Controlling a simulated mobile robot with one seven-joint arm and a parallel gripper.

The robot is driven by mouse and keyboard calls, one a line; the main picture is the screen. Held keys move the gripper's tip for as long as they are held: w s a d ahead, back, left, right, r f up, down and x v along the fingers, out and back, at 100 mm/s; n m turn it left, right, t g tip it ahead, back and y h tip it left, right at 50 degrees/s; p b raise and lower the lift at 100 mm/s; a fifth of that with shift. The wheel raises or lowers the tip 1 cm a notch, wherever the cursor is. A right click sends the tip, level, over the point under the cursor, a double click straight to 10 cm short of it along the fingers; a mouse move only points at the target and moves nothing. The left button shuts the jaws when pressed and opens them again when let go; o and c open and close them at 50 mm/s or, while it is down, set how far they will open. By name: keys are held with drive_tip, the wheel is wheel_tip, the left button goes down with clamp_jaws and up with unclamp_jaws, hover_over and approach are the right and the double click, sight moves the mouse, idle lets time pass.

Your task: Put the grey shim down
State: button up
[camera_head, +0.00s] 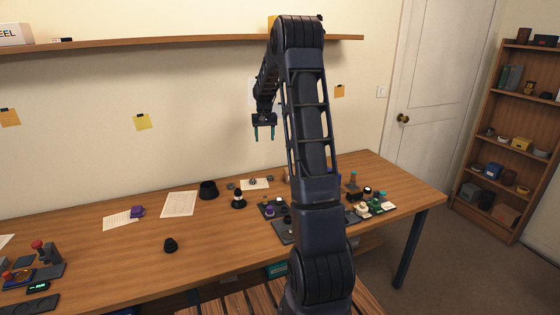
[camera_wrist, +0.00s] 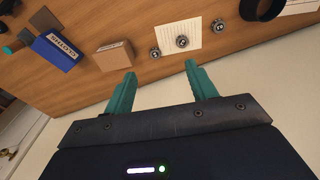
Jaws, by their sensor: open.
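My gripper (camera_head: 264,133) is open and empty, raised above the back of the desk near the wall. Its two teal fingers also show in the wrist view (camera_wrist: 160,70), apart with nothing between them. I cannot pick out the grey shim for certain. Several small dark grey round pieces lie near the desk's back edge: one on a white sheet (camera_wrist: 182,41), one to its left (camera_wrist: 155,53) and one to its right (camera_wrist: 218,26). None touches my gripper. My arm hides part of the desk in the head view.
The wooden desk (camera_head: 210,240) also holds a black cup-like part (camera_head: 208,190), a black-and-white part (camera_head: 238,200), a small black part (camera_head: 170,245) and a purple block (camera_head: 137,212). A blue box (camera_wrist: 58,52) and a brown box (camera_wrist: 115,56) stand near the back edge. The front left-centre is mostly clear.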

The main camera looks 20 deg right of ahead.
drive_tip(key=s+a+r+t, duration=0.1)
drive_tip(key=s+a+r, duration=0.2)
drive_tip(key=s+r, duration=0.35)
drive_tip(key=s+a+r+n, duration=0.1)
drive_tip(key=s+a+r, duration=0.2)
drive_tip(key=s, duration=0.7)
drive_tip(key=s+a+r+t, duration=0.1)
drive_tip(key=s+a+r, duration=0.1)
drive_tip(key=s+r, duration=0.45)
drive_tip(key=s+a+f, duration=0.2)
drive_tip(key=s, duration=1)
drive_tip(key=s+a+f+n+t, duration=0.1)
drive_tip(key=s+a+f, duration=0.1)
drive_tip(key=s, duration=1.1)
drive_tip(key=shift+a+t, duration=0.15)
drive_tip(key=shift+t, duration=0.15)
